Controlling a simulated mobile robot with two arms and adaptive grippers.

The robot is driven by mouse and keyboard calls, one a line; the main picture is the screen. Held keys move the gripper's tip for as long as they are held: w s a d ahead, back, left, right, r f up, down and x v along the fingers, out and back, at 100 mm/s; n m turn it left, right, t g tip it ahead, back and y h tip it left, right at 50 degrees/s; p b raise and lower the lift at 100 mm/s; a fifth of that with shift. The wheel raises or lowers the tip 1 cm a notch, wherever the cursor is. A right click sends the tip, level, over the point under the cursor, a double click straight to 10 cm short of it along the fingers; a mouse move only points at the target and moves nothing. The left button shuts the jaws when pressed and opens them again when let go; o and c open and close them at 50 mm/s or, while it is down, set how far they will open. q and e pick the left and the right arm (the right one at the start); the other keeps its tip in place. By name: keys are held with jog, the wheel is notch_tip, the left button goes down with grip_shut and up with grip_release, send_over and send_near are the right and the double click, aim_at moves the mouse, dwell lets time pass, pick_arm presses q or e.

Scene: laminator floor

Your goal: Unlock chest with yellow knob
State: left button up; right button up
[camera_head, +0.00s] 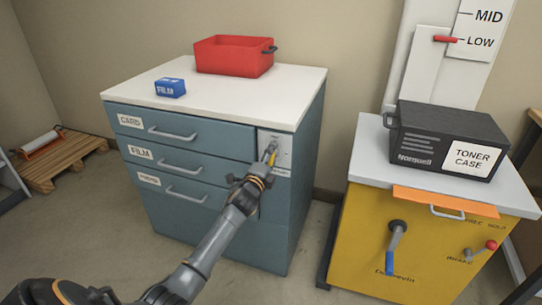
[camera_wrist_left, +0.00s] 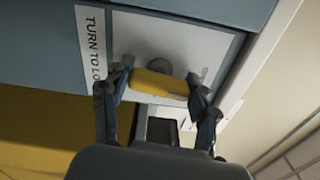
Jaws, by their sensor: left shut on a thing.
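The chest (camera_head: 218,219) is a blue-green cabinet with a white top and labelled drawers, all of which look shut. My left gripper (camera_head: 269,155) is at this plate. In the left wrist view the gripper (camera_wrist_left: 157,88) is shut on the yellow knob (camera_wrist_left: 158,84), one finger at each end. The knob is mostly hidden in the head view. My right gripper is not in view.
A red bin (camera_head: 233,57) and a blue film box (camera_head: 170,88) sit on the chest's top. To the right, a yellow machine (camera_head: 370,240) with a crank (camera_head: 393,246) carries a black toner case (camera_head: 440,135). A wooden pallet (camera_head: 62,158) lies at the far left. A floor gap separates chest and machine.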

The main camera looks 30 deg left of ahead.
pick_arm(q)
jog(key=shift+n, duration=0.7)
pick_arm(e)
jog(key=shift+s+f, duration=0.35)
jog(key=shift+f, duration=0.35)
pick_arm(q)
jog(key=o, duration=1.2)
jog(key=shift+c, duration=0.2)
jog(key=shift+s, duration=0.1)
jog(key=v, duration=1.1)
jog(key=shift+s, duration=0.4)
jog(key=shift+f, duration=0.15)
